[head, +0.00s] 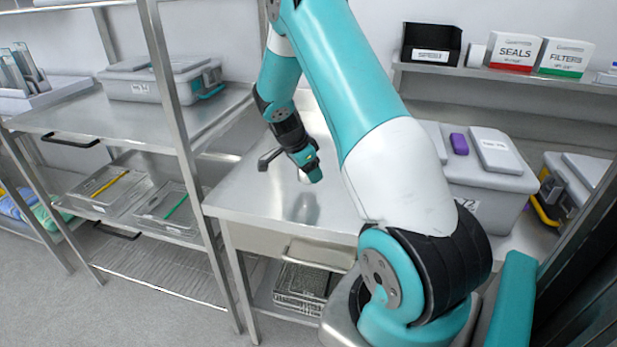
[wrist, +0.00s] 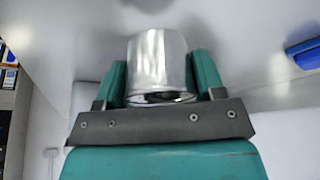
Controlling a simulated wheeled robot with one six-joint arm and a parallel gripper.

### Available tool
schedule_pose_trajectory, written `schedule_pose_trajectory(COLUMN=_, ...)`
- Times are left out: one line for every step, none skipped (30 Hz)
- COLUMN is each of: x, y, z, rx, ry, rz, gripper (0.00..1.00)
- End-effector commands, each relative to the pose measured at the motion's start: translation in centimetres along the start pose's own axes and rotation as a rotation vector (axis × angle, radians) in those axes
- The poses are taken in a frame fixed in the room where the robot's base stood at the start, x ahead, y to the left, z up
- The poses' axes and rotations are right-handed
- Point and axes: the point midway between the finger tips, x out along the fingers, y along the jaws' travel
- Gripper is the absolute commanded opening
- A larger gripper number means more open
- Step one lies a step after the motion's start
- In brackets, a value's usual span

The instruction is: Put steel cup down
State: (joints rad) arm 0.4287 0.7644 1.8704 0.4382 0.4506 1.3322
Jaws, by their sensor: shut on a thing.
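The steel cup (wrist: 158,58) is a shiny metal cylinder in the wrist view. It sits between the two teal fingers of my gripper (wrist: 160,78), which is shut on it. In the head view my gripper (head: 308,172) is over the left part of the steel table (head: 250,195). The cup is mostly hidden there behind the gripper, with a blurred reflection on the tabletop below. I cannot tell whether the cup's base touches the table.
A grey case (head: 165,78) stands on the shelf rack at left. A grey lidded bin (head: 480,185) stands right of my arm. A wall shelf holds a black bin (head: 431,45), a SEALS box (head: 513,52) and a FILTERS box (head: 565,57). The tabletop around my gripper looks clear.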

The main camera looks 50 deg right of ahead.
Motion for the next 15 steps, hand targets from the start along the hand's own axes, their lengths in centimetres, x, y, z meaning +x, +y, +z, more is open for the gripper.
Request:
schedule_pose_trajectory(x=0.8, y=0.1, z=0.3, rx=-0.002, ry=0.000, rz=0.005, gripper=0.39)
schedule_pose_trajectory(x=1.2, y=0.1, z=0.5, rx=-0.002, ry=0.000, rz=0.005, gripper=0.39)
schedule_pose_trajectory(x=1.7, y=0.1, z=0.7, rx=-0.001, ry=0.000, rz=0.005, gripper=0.39)
schedule_pose_trajectory(x=2.1, y=0.1, z=0.8, rx=-0.001, ry=0.001, rz=0.004, gripper=0.39)
schedule_pose_trajectory(x=2.4, y=0.0, z=0.9, rx=0.000, ry=0.001, rz=0.003, gripper=0.39)
schedule_pose_trajectory(x=2.6, y=0.0, z=1.0, rx=0.000, ry=0.001, rz=0.002, gripper=0.39)
schedule_pose_trajectory(x=2.8, y=0.0, z=1.1, rx=0.001, ry=0.001, rz=0.002, gripper=0.39)
schedule_pose_trajectory(x=2.8, y=0.0, z=1.1, rx=0.001, ry=0.001, rz=0.002, gripper=0.39)
schedule_pose_trajectory(x=2.8, y=0.0, z=1.1, rx=0.001, ry=0.001, rz=0.001, gripper=0.39)
schedule_pose_trajectory(x=2.8, y=0.0, z=1.1, rx=0.001, ry=0.001, rz=0.001, gripper=0.39)
schedule_pose_trajectory(x=2.8, y=0.0, z=1.1, rx=0.001, ry=0.001, rz=0.001, gripper=0.39)
schedule_pose_trajectory(x=2.8, y=0.0, z=1.1, rx=0.001, ry=0.001, rz=0.001, gripper=0.39)
schedule_pose_trajectory(x=2.8, y=0.0, z=1.1, rx=0.001, ry=0.000, rz=0.001, gripper=0.39)
schedule_pose_trajectory(x=2.8, y=0.0, z=1.1, rx=0.001, ry=0.000, rz=0.001, gripper=0.39)
schedule_pose_trajectory(x=2.9, y=0.0, z=1.1, rx=0.001, ry=0.000, rz=0.001, gripper=0.39)
